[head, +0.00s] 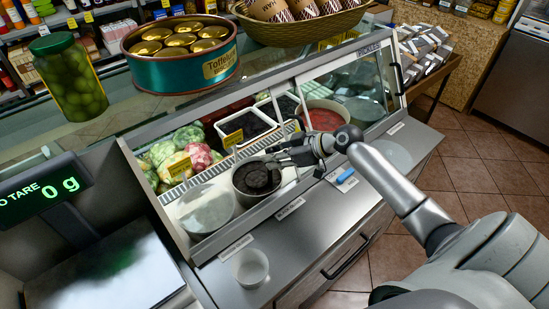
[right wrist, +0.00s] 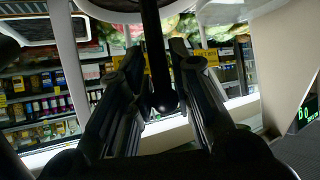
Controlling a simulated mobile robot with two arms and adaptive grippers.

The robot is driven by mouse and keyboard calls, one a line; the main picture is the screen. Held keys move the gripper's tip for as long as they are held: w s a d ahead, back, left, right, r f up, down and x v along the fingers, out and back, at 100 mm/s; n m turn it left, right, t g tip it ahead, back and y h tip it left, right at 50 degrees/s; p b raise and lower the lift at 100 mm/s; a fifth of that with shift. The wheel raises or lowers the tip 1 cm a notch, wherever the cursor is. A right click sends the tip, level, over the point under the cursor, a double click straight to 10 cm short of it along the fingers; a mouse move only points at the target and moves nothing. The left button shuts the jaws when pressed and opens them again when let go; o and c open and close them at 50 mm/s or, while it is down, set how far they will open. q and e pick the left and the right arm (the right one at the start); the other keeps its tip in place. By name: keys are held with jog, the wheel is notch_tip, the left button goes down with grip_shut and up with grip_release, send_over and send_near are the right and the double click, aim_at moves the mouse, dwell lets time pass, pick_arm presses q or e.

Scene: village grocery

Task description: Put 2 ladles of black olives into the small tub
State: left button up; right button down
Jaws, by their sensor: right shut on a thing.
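The small tub (head: 250,268) is a translucent white cup standing on the steel ledge in front of the display case; it looks empty. A round pale pot (head: 236,190) inside the case holds dark contents that look like black olives (head: 257,178). My right gripper (head: 290,152) reaches into the case above the right side of this pot. It is shut on a dark rod with a rounded end, apparently the ladle handle (right wrist: 158,60), which runs between the fingers in the right wrist view. The ladle's bowl cannot be made out among the dark contents. My left gripper is not in view.
A covered round pot (head: 206,212) stands left of the olives. Dark-filled trays (head: 247,126), a red-filled tub (head: 325,119) and vegetables (head: 170,155) lie around. The glass top carries an olive jar (head: 70,80) and a green tin (head: 180,68). A scale display (head: 40,190) stands left.

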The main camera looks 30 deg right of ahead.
notch_tip(320, 180, up, 6)
jog(key=p, duration=0.3)
jog(key=shift+p, duration=0.35)
jog(key=s+d+r+p, duration=0.2)
jog(key=s+p, duration=0.4)
jog(key=s, duration=0.9)
jog(key=shift+r, duration=0.5)
jog(key=shift+w, duration=0.1)
